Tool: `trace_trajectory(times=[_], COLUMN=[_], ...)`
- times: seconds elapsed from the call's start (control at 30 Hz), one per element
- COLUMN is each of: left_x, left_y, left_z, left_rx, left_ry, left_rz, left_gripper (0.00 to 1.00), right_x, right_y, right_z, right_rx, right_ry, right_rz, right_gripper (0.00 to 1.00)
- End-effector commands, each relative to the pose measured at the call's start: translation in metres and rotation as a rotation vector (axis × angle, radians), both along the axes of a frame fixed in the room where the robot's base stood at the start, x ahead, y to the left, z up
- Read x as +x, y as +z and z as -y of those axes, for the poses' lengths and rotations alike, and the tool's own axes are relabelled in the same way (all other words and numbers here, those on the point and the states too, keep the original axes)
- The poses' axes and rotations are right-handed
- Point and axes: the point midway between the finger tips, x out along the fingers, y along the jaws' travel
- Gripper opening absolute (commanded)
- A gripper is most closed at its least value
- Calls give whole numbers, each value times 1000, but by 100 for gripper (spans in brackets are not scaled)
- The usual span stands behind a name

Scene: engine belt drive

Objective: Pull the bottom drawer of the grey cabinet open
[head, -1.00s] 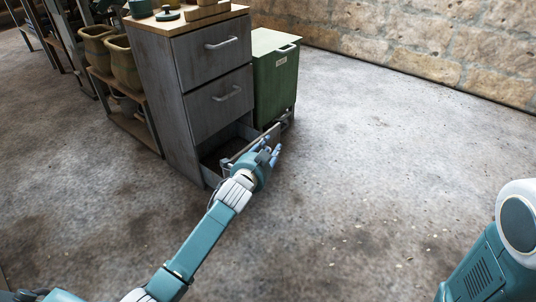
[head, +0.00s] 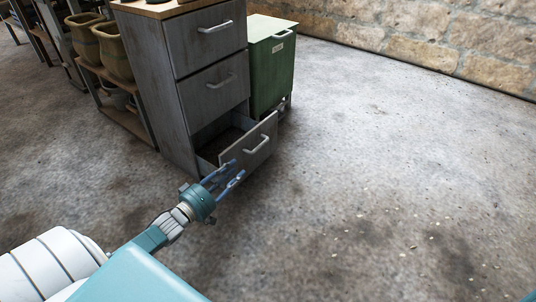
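The grey cabinet (head: 158,88) stands at the upper left with its bottom drawer (head: 237,153) pulled out and its inside showing. The bar handle (head: 257,144) on the drawer front is bare, with nothing around it. My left gripper (head: 236,172) is just in front of and below the drawer front, to the left of the handle. Its two blue fingers are apart with nothing between them. From this angle I cannot tell whether a finger touches the drawer front. The two drawers above are closed. My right gripper is out of view.
A green cabinet (head: 272,70) stands just behind and right of the grey one. A low shelf (head: 118,112) with woven-looking pots (head: 115,53) is at the left. The concrete floor to the right is clear up to the stone wall (head: 420,45).

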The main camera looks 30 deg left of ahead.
Motion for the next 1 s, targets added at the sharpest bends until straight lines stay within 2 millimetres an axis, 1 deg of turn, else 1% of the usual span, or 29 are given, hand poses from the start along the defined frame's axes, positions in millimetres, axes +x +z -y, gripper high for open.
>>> trace_trajectory(times=[0.07,0.17,0.27,0.5,0.7,0.83,1.0], left_x=[-5,-3,9,55,86,97,101], left_y=[0,0,-1,-3,-2,0,1], left_z=[-5,-7,-5,-1,2,2,2], left_rx=[-45,-69,-70,-68,-67,-68,-67], left_ry=[-2,-4,-4,-5,-5,-4,-3], left_rz=[3,8,10,12,9,8,5], left_gripper=[30,30,30,30,30,30,30], right_x=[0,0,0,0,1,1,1], right_y=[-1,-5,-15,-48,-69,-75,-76], right_z=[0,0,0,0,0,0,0], right_rx=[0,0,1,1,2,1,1], right_ry=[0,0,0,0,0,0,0], right_rz=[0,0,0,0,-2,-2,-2], right_gripper=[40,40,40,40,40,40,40])
